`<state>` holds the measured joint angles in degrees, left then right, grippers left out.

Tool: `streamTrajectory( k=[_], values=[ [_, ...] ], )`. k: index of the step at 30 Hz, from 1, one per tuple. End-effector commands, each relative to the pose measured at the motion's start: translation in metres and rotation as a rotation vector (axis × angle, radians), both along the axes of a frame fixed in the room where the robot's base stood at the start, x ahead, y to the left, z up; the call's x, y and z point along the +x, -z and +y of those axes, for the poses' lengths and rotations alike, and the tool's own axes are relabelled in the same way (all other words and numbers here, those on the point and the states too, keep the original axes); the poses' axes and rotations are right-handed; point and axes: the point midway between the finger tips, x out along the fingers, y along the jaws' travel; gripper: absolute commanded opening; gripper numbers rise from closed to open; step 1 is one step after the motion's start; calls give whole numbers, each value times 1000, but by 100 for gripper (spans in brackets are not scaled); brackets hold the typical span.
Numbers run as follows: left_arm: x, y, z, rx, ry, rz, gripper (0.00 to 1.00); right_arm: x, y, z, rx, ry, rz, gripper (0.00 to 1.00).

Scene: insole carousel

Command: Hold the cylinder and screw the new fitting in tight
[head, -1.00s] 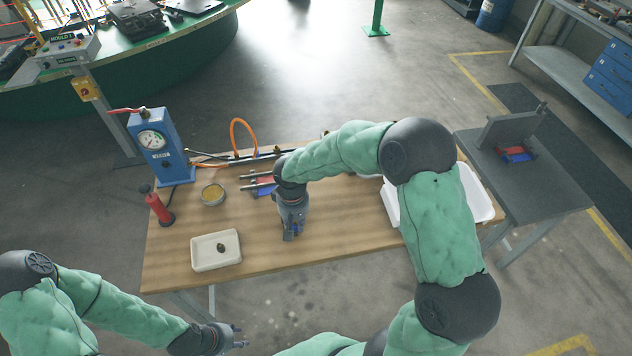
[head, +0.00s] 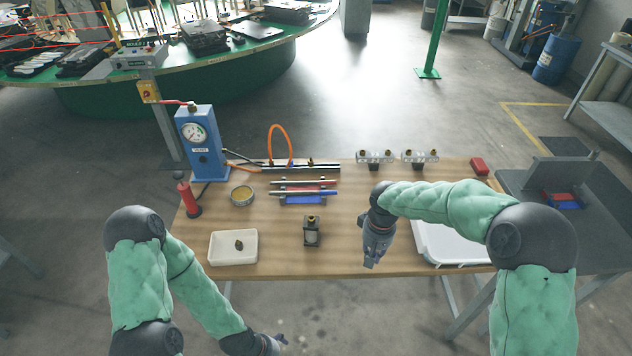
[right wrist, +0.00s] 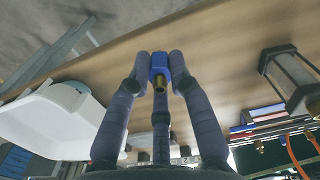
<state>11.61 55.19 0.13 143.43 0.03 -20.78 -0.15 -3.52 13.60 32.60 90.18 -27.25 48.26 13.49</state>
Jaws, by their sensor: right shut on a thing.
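The cylinder (head: 312,236), a small grey body with dark end caps, stands upright near the middle of the table. A brass piece (right wrist: 296,101) shows on its top end in the right wrist view. My right gripper (head: 370,264) is over the table, to the right of the cylinder and apart from it. In the right wrist view its fingers are shut on a blue and brass fitting (right wrist: 159,68). My left gripper (head: 277,345) is low in front of the table edge, with its fingers apart and empty. A dark fitting (head: 239,245) lies in the small cream tray (head: 222,260).
A blue gauge unit (head: 202,150), a red-handled tool (head: 190,203) and a round tin (head: 241,196) stand at the left. Pens on a rack (head: 305,193) lie behind the cylinder. A white tray (head: 440,259) is at the right, partly behind my right arm.

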Motion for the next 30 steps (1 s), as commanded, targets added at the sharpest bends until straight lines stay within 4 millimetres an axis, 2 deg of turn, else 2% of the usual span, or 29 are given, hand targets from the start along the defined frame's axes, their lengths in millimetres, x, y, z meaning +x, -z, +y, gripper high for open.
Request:
streamTrajectory(
  k=[1,6,12,16,21,24,30],
  values=[
    [0,18,0,0,0,1,89,21,4,6,0,-63,-8,0],
    [0,47,0,0,0,1,89,81,-26,34,0,-348,-10,0],
    [0,70,0,0,0,1,89,125,-81,80,-2,-705,-9,0],
    [0,85,0,0,0,1,89,137,-115,115,-2,-942,-9,0],
    [0,100,0,0,0,1,89,135,-151,152,-3,-1208,-8,0],
    [0,105,0,0,0,0,89,130,-165,165,-3,-1316,-5,0],
    [4,106,0,-2,9,-16,86,124,-177,175,-2,-1410,-4,0]
  ],
)
